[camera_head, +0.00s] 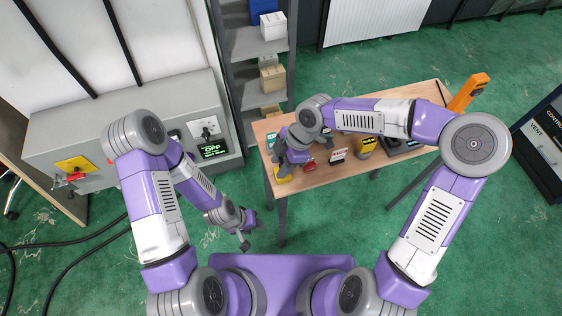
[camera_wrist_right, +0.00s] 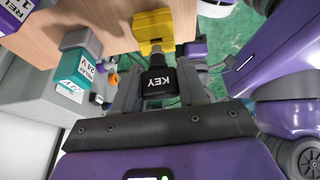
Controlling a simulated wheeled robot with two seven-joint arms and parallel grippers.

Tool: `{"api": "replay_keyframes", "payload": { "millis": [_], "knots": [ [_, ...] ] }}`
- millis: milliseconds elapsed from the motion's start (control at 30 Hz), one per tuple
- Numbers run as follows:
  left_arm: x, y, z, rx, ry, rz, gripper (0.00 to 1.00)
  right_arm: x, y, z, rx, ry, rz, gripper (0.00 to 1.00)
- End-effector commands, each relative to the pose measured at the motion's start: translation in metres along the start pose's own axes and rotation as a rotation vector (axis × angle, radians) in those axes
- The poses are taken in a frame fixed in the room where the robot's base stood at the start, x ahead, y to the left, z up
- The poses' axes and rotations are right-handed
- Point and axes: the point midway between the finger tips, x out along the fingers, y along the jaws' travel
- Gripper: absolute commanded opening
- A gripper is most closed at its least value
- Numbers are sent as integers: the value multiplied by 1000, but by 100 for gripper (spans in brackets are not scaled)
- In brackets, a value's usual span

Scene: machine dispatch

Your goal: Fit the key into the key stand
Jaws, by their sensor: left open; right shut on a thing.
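The black key (camera_wrist_right: 160,79), marked KEY, is between the fingers of my right gripper (camera_wrist_right: 160,92), which is shut on it. Its grey shaft points at the yellow key stand (camera_wrist_right: 154,26) at the table edge. The shaft's end is right at the stand's near side; I cannot tell whether it is inside. In the head view, my right gripper (camera_head: 283,160) is over the table's left end, with the yellow stand (camera_head: 283,176) just below it and the key hidden. My left gripper (camera_head: 246,229) is open and empty, low over the floor left of the table.
The wooden table (camera_head: 430,92) also holds a teal-labelled block (camera_wrist_right: 82,62), a red item (camera_head: 309,166), a white labelled box (camera_head: 338,156) and a yellow item (camera_head: 366,145). A grey machine cabinet (camera_head: 100,125) stands left, beside a shelf (camera_head: 255,47). Green floor lies between.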

Motion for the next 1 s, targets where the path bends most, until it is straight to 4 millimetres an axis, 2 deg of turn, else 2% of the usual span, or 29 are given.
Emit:
{"api": "replay_keyframes", "payload": {
  "millis": [500,1000],
  "knots": [
    [-2,1,0,0,0,0,43,0,0,0,0,0,0,8],
    [5,-2,0,0,0,0,43,10,0,4,0,0,-1,8]
  ]
}}
